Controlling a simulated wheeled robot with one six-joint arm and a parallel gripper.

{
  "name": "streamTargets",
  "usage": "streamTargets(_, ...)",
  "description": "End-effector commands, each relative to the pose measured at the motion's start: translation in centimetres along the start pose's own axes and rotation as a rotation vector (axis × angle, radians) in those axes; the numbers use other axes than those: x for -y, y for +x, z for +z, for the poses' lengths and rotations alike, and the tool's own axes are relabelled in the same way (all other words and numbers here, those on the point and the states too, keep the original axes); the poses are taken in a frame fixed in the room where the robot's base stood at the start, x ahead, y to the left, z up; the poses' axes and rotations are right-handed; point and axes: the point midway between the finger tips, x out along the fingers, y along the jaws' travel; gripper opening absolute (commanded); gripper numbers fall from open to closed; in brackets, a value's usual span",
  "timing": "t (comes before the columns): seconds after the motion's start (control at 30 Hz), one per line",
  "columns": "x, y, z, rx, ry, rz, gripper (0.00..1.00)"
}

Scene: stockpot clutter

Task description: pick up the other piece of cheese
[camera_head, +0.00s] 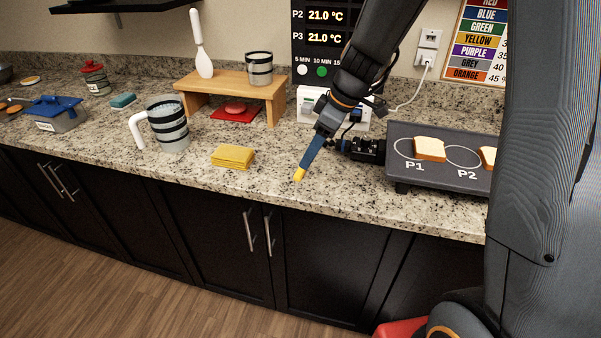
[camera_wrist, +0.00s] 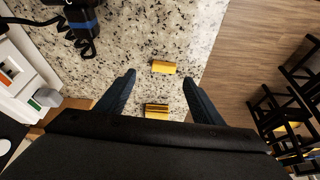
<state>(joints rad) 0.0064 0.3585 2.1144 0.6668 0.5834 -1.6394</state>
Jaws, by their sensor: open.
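A yellow cheese piece (camera_head: 233,156), layered in look, lies flat on the granite counter left of my gripper. My gripper (camera_head: 299,168) points down near the counter's front edge, open. A small yellow patch shows at its tip; I cannot tell how much of it is cheese. In the wrist view my open fingers (camera_wrist: 159,77) spread apart with one yellow piece (camera_wrist: 163,67) between and just beyond their tips. A second yellow piece (camera_wrist: 157,110) lies lower, between the fingers and close to the gripper body. Neither is visibly gripped.
A dark hotplate (camera_head: 405,183) with bread (camera_head: 430,149) on P1 and another slice on P2 stands right of my gripper. A striped mug (camera_head: 170,128), a wooden stand (camera_head: 228,83) and a red pad (camera_head: 236,115) stand behind and left. Counter around the cheese is clear.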

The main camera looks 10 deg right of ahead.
Motion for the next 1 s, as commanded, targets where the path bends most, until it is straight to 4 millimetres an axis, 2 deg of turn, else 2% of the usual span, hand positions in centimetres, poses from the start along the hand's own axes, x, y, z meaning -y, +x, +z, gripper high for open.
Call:
streamTargets(0.53, 0.9, 5.5, 0.1, 0.003, 0.001, -0.002, 0.61)
streamTargets(0.87, 0.8, 6.2, 0.1, 0.002, 0.001, 0.0, 0.61)
streamTargets(0.9, 0.8, 6.2, 0.1, 0.002, 0.001, 0.0, 0.59)
streamTargets(1.0, 0.8, 6.2, 0.1, 0.002, 0.001, 0.0, 0.42)
